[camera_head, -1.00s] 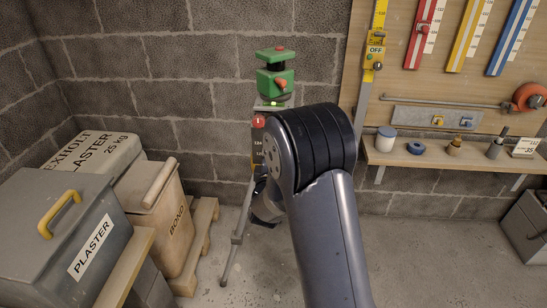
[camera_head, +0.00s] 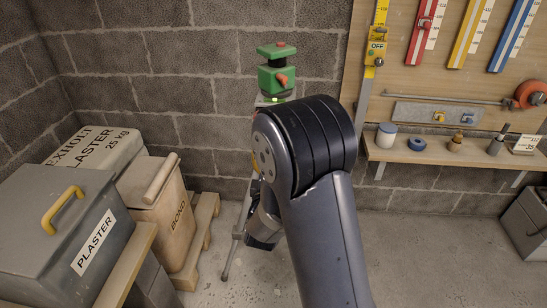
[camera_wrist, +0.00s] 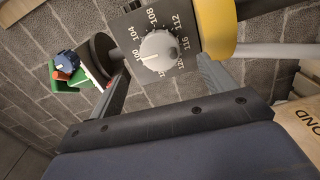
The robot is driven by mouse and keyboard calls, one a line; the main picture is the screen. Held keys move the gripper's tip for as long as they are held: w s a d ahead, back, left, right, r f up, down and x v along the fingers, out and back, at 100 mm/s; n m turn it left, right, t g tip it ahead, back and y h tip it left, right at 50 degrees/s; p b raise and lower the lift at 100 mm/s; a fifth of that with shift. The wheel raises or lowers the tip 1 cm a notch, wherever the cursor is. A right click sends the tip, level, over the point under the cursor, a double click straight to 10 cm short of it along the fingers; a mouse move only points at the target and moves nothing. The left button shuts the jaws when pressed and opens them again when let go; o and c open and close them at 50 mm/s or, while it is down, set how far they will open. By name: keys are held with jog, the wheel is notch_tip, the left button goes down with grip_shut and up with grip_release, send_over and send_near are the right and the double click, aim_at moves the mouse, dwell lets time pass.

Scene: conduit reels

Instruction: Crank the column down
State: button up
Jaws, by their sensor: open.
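The green instrument head (camera_head: 275,78) stands on a thin stand against the block wall in the head view; my arm hides most of its column. In the wrist view, the column has a dark housing with a round grey crank knob (camera_wrist: 158,51) and a white scale from about 100 to 120. The knob's white mark points near 100. A yellow collar (camera_wrist: 214,28) sits beside the housing, and the green head also shows at left (camera_wrist: 68,76). My gripper (camera_wrist: 165,70) is open, with the knob between its fingers in the picture; I cannot tell whether they touch it.
A wall board (camera_head: 470,80) with coloured scales and a shelf (camera_head: 440,160) with small items are at right.

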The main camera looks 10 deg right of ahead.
jog(key=v, duration=0.3)
jog(key=shift+s+a, duration=0.1)
jog(key=shift+s, duration=0.2)
jog(key=x, duration=1.1)
jog(key=shift+b, duration=0.35)
jog(key=shift+s+m, duration=0.1)
jog(key=shift+m, duration=0.2)
